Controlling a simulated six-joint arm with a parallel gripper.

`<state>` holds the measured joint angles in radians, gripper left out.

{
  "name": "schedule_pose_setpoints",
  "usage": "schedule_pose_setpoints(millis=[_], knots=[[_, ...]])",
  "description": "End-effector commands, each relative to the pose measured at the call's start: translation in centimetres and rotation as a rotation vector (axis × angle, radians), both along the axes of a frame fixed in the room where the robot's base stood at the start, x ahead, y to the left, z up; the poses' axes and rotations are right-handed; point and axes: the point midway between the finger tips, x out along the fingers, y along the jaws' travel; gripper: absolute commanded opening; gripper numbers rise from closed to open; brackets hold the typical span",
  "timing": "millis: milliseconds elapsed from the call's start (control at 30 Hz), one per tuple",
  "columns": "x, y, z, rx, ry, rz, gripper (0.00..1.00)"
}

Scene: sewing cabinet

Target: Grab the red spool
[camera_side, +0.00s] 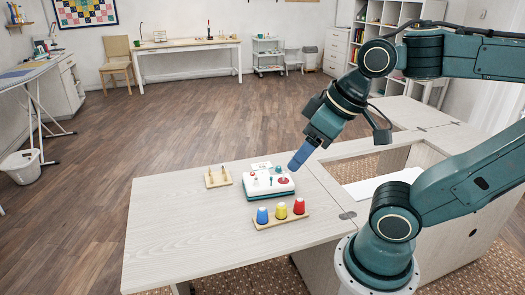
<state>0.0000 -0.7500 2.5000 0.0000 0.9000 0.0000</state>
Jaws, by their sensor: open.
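The red spool (299,206) stands upright at the right end of a small wooden rack (265,224) on the pale wooden cabinet top. A yellow spool (281,211) and a blue spool (262,216) stand beside it on the same rack, to its left. My gripper (293,166) points down and to the left, above the right side of a white device. It is apart from the red spool, higher and farther back. It is open, and I see nothing held in it.
The white device (257,189) with coloured parts sits just behind the rack. A wooden peg stand (218,177) is to its left. The cabinet top (165,240) is clear at the left and front. An opening in the cabinet lies to the right, with a metal hinge (347,215) nearby.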

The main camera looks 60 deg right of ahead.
Motion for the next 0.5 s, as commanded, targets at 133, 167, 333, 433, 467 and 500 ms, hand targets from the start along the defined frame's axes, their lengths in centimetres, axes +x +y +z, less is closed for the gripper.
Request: schedule_pose_setpoints(millis=[133, 167, 333, 433, 467, 500], knots=[[0.0, 0.0, 0.0, 0.001, 0.001, -0.003, 0.60], [0.1, -0.1, 0.0, 0.001, 0.002, -0.006, 0.60], [0.8, -0.6, -0.3, 0.014, 0.021, -0.056, 0.60], [1.6, -1.2, -0.6, 0.029, 0.041, -0.116, 0.60], [1.9, -1.5, -0.8, 0.035, 0.049, -0.140, 0.60], [2.3, -1.8, -1.0, 0.043, 0.061, -0.172, 0.60]])
